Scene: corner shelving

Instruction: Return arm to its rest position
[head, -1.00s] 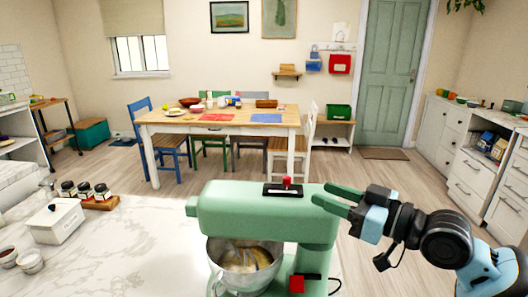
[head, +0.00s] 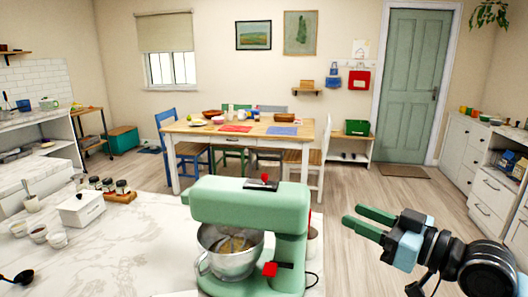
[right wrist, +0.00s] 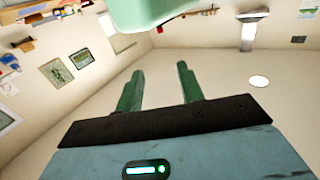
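My right gripper (head: 366,222) is in the head view, to the right of the green stand mixer (head: 230,202) and apart from it. Its two green fingers are spread with nothing between them. The right wrist view also shows the right gripper (right wrist: 160,88) with its fingers apart and empty. Part of the green mixer (right wrist: 145,12) shows at the top of that view. The mixer stands on the marble counter with a metal bowl (head: 228,252) under its head. My left gripper is not in view.
The marble counter (head: 120,262) holds a white box (head: 82,210), several jars and small bowls (head: 38,233). A dining table (head: 195,129) with chairs stands beyond. White drawers (head: 488,188) line the right side. Floor between the mixer and the drawers is open.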

